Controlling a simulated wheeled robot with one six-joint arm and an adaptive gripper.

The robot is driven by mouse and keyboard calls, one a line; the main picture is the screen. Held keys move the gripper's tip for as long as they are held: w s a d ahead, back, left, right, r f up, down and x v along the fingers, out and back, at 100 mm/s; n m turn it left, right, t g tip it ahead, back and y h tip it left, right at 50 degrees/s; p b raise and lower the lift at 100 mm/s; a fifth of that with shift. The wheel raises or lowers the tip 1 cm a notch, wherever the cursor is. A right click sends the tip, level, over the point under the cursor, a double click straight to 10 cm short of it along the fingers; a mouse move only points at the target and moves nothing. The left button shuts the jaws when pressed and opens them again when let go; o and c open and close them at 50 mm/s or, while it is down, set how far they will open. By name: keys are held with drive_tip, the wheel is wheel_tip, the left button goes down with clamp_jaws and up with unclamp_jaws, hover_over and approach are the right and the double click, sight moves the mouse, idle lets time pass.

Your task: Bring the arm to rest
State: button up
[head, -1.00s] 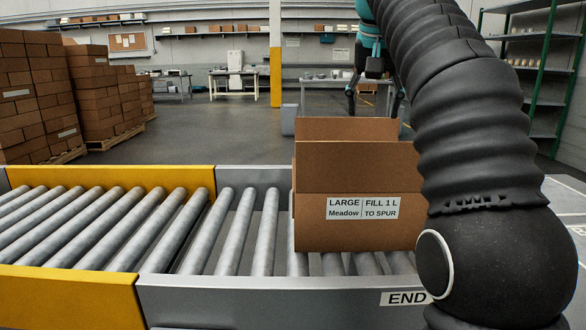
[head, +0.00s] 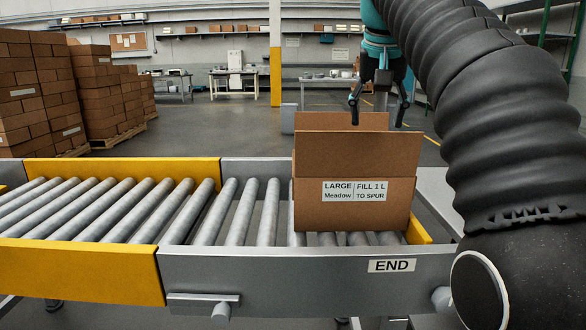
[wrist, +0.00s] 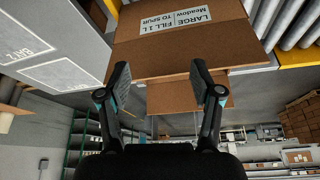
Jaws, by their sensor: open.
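My gripper (head: 378,110) is open and empty in the head view, with its fingers pointing down above the back right of the open cardboard box (head: 342,212). My arm comes in from the right side of that view in a black ribbed sleeve. In the wrist view, my gripper (wrist: 160,84) shows both fingers spread apart with nothing between them. The box (wrist: 185,62) appears there beyond the fingertips, with its label at the top. What the box holds is hidden by its walls and flaps.
The box stands on the roller conveyor (head: 205,262) at the end marked END. Stacked cartons (head: 28,92) on pallets stand at the back left. A yellow-based pillar (head: 275,76) and workbenches stand further back.

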drive_tip(key=s+f+n, duration=0.1)
drive_tip(key=s+f, duration=1.1)
drive_tip(key=f, duration=0.4)
drive_tip(key=s+f+n+t+y, duration=0.1)
drive_tip(key=s+f, duration=1.1)
drive_tip(key=f, duration=0.4)
drive_tip(key=shift+s+d+f+n+p, duration=0.2)
drive_tip(key=shift+s+d+n+p, duration=0.15)
drive_tip(key=shift+d+p, duration=0.1)
drive_tip(key=shift+c, duration=0.2)
